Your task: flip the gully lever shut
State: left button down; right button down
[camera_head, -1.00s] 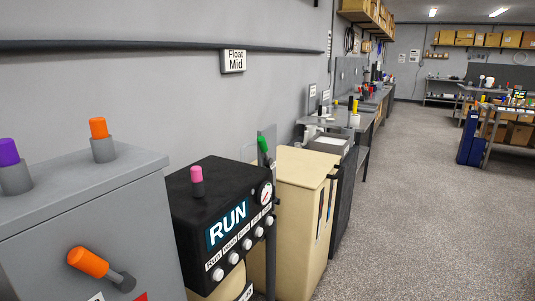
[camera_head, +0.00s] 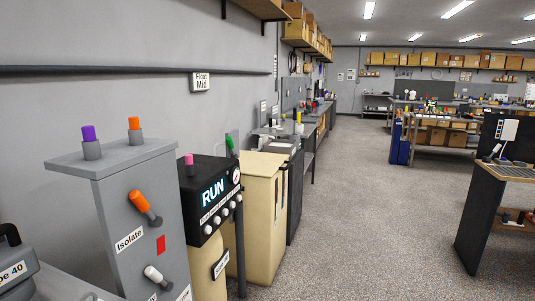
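No lever marked "gully" can be read in the head view. A grey cabinet (camera_head: 122,207) at the left carries several levers. An orange-handled lever (camera_head: 143,207) on its front sits above a label reading "Isolate" (camera_head: 129,239). A white-handled lever (camera_head: 157,276) is lower on the same face, and the labels near it are cut off or unreadable. A purple knob (camera_head: 89,134) and an orange knob (camera_head: 134,125) stand upright on top. A green-handled lever (camera_head: 230,144) rises behind the black box. Neither gripper shows.
A black box with a lit RUN display (camera_head: 214,192) and a cream cabinet (camera_head: 262,215) stand right of the grey cabinet. A dark-sided bench (camera_head: 480,217) is at the right. Open speckled floor (camera_head: 365,220) lies between. Workbenches line the left wall.

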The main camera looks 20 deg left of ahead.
aim_at(228, 139)
jog(key=z, duration=0.45)
jog(key=i, duration=2.65)
jog(key=u, duration=1.6)
jog(key=i, duration=0.75)
jog(key=u, duration=0.8)
